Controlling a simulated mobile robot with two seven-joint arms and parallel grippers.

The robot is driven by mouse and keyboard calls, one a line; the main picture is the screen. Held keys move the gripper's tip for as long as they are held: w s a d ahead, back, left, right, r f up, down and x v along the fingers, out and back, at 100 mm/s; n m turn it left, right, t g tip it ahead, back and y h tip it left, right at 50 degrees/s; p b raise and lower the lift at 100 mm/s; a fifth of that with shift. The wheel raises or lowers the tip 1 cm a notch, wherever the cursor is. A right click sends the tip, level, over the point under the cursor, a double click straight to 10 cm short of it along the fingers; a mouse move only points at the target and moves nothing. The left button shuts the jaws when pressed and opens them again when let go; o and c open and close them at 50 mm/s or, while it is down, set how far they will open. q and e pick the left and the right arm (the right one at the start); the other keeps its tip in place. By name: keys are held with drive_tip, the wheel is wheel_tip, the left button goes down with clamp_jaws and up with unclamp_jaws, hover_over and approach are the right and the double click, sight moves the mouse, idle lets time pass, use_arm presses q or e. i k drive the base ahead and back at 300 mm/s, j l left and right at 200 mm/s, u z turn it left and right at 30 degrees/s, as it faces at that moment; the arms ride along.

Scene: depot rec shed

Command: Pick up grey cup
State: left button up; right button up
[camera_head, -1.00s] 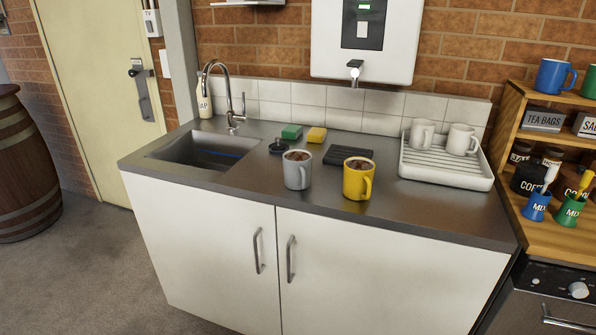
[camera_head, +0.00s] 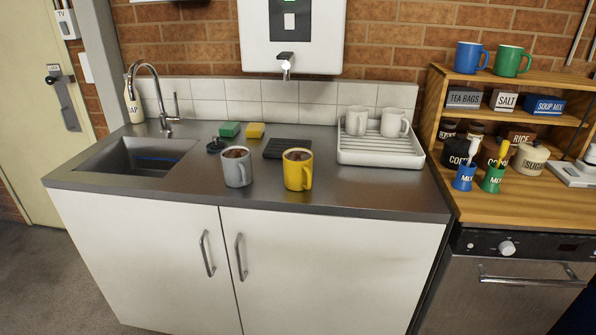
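The grey cup (camera_head: 236,168) stands upright on the steel counter, left of a yellow cup (camera_head: 298,170). It holds something dark brown up near its rim. Neither of my grippers shows in the head view.
The steel counter (camera_head: 370,200) has a sink (camera_head: 120,157) on the left. Behind the cups are a black plug, a green sponge (camera_head: 229,129), a yellow sponge (camera_head: 254,130) and a black pad (camera_head: 287,148). A white drying rack (camera_head: 377,158) with two white cups stands right. Wooden shelves adjoin.

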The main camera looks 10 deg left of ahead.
sight(236, 160)
drive_tip(key=i+j, duration=0.1)
drive_tip(key=j, duration=0.4)
drive_tip(key=i+j, duration=0.1)
drive_tip(key=j, duration=0.4)
drive_tip(key=i+j, duration=0.1)
drive_tip(key=j, duration=0.45)
drive_tip(key=i+j+z, duration=0.1)
drive_tip(key=j, duration=0.4)
